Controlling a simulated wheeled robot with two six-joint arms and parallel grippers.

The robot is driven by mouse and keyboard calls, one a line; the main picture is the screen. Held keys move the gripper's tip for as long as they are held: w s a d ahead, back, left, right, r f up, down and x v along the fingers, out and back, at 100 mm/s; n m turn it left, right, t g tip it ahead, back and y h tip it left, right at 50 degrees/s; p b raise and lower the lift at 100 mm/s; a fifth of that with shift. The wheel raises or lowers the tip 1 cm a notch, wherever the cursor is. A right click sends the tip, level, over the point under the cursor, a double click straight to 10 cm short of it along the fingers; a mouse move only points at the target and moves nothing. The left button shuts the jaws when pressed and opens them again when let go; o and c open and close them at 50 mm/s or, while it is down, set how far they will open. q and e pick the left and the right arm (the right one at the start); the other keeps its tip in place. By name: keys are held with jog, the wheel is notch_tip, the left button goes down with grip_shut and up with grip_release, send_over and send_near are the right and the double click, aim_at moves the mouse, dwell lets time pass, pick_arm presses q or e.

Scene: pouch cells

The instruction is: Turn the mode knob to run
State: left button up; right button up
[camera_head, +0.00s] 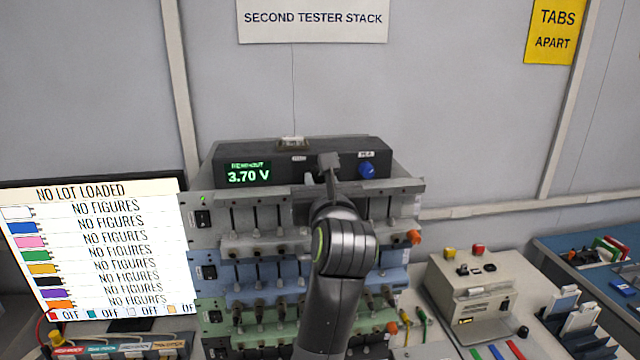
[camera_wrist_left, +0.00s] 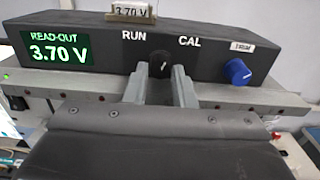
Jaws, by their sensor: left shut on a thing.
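The read-out box (camera_head: 300,176) is a dark case on top of the tester stack, with a green display showing 3.70 V. In the left wrist view the black mode knob (camera_wrist_left: 160,63) sits on its front between the printed words RUN, at left, and CAL, at right. My left gripper (camera_wrist_left: 163,75) is shut on the mode knob, one finger on each side. In the head view my left gripper (camera_head: 329,164) reaches the box front and hides the knob. I cannot tell exactly which way the knob's pointer faces. My right gripper is not in view.
A blue knob (camera_wrist_left: 237,71) sits right of the mode knob on the same box. Below are tester racks (camera_head: 262,272) with several clamps. A lot screen (camera_head: 105,245) stands at left, a beige box (camera_head: 490,290) at right. A grey wall is behind.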

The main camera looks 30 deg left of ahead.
pick_arm(q)
jog(key=shift+n+b, duration=0.35)
jog(key=shift+n, duration=1.75)
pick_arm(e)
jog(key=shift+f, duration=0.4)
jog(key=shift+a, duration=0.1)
pick_arm(q)
jog(key=o, duration=1)
